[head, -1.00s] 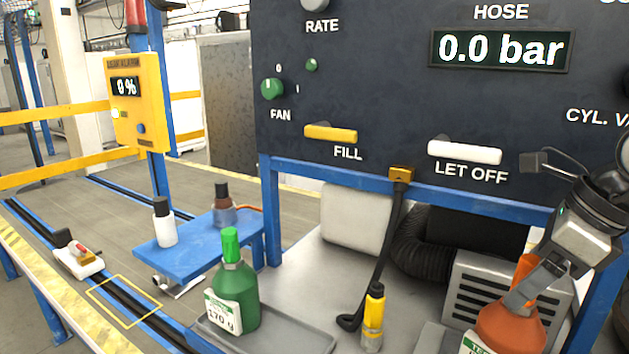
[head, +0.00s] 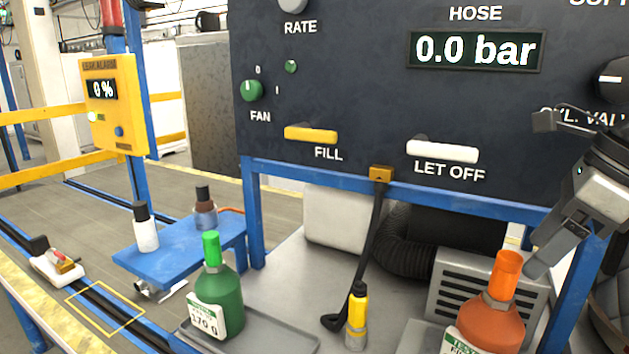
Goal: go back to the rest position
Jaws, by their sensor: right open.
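My right gripper (head: 541,260) is at the right edge, pointing down and left, with its fingers open and empty. It is beside and slightly above the orange neck of an orange bottle (head: 490,322), with a small gap in the picture. The bottle stands upright at the lower right with a green and white label. My left gripper is out of view.
A dark control panel (head: 370,100) with a blue frame stands behind the gripper. A green bottle (head: 222,295) is on a grey tray (head: 283,342). A blue shelf (head: 170,262) holds two small bottles.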

